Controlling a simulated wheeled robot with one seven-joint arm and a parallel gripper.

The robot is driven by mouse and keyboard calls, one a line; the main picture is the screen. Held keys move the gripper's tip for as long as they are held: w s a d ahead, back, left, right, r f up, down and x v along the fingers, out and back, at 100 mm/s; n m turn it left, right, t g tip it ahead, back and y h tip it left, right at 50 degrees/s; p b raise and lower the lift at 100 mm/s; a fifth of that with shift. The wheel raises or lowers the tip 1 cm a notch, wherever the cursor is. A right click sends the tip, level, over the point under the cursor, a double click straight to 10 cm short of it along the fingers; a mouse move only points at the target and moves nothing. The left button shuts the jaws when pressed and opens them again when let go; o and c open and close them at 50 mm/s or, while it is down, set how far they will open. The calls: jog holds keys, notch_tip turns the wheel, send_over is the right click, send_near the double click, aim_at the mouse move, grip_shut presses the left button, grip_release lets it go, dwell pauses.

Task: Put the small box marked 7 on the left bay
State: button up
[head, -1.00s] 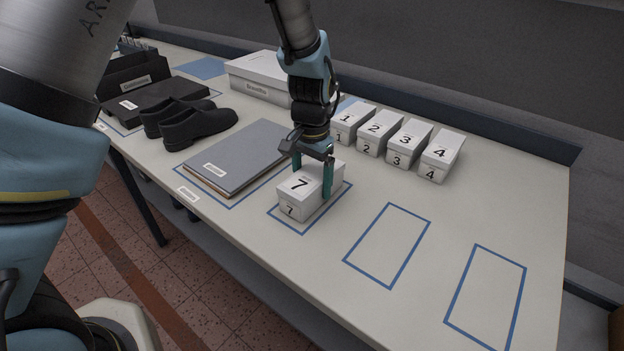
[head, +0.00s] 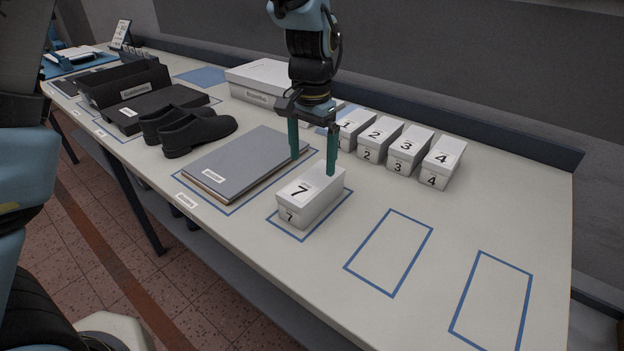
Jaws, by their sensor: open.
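The small white box marked 7 (head: 311,199) stands upright inside a blue outlined bay (head: 301,238), the left one of three such bays at the front right of the table. My gripper (head: 313,164) is above the box, with its two green fingers pointing down and apart. The fingers are empty, and the box rests on the table below them.
Empty middle (head: 389,252) and right (head: 491,301) bays lie to the right. Boxes marked 1 (head: 353,129), 2 (head: 379,141), 3 (head: 409,151) and 4 (head: 441,163) stand behind. A grey folder (head: 246,163) and black shoes (head: 196,133) are left.

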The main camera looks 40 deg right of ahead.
aim_at(311, 181)
jog(key=shift+r, duration=1.85)
jog(key=shift+a, duration=0.1)
jog(key=w+a+n, duration=0.3)
jog(key=w+a, duration=0.2)
jog(key=a, duration=0.4)
jog(key=w+a+n, duration=0.3)
jog(key=w+a, duration=0.3)
jog(key=a, duration=0.2)
jog(key=s+a+f+n+t, duration=0.1)
jog(key=a+n, duration=0.6)
jog(key=a, duration=1.7)
jog(key=shift+s+f+n+t, duration=0.3)
jog(key=shift+s+f+n, duration=0.15)
jog(key=shift+f, duration=0.25)
